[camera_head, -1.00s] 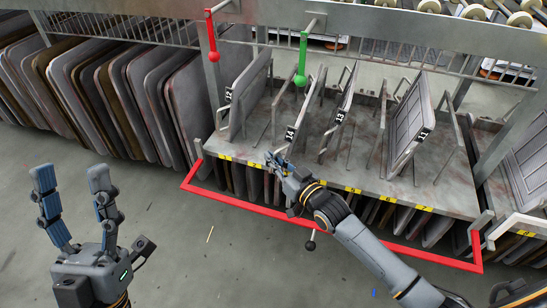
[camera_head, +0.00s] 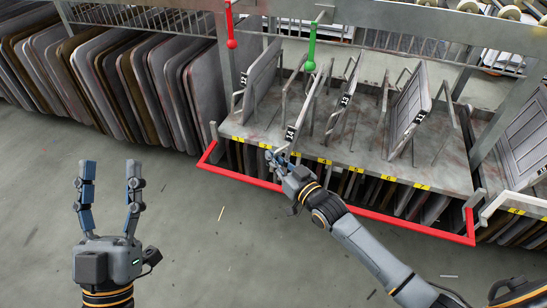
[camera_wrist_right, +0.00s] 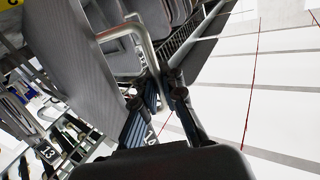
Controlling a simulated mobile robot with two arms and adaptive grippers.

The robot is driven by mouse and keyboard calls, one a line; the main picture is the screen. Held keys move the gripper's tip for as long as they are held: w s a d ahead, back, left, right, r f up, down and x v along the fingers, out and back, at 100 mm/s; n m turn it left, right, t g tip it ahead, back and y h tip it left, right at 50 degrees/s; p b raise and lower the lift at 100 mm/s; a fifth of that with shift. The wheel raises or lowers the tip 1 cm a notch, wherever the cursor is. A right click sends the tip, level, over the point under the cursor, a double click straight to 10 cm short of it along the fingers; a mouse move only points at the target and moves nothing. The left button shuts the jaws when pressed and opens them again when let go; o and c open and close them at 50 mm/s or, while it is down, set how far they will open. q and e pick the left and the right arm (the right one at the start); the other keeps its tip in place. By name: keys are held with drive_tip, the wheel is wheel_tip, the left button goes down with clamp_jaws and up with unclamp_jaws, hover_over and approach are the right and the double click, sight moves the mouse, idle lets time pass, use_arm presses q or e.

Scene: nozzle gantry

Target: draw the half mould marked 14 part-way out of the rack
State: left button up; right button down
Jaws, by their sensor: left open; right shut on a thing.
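The half mould marked 14 (camera_head: 304,106) stands on edge in the rack (camera_head: 350,152), its black 14 label near the shelf's front edge. My right gripper (camera_head: 280,158) is at its front end, just at the yellow-marked edge. In the right wrist view the gripper (camera_wrist_right: 160,98) is closed at a bent grey tube handle (camera_wrist_right: 152,55); a 14 label (camera_wrist_right: 150,136) shows between the fingers. The exact contact is partly hidden. My left gripper (camera_head: 110,175) is open and empty over the floor, left of the rack.
Half moulds 12 (camera_head: 262,75), 13 (camera_head: 350,82) and 11 (camera_head: 410,105) stand beside it. A red rail (camera_head: 330,210) runs in front of the rack. A red-knobbed rod (camera_head: 231,25) and a green-knobbed rod (camera_head: 311,45) hang above.

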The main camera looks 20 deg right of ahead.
drive_tip(key=c, duration=1.4)
unclamp_jaws()
drive_tip(key=shift+o, duration=0.2)
drive_tip(key=v, duration=1.2)
drive_tip(key=shift+a, duration=0.1)
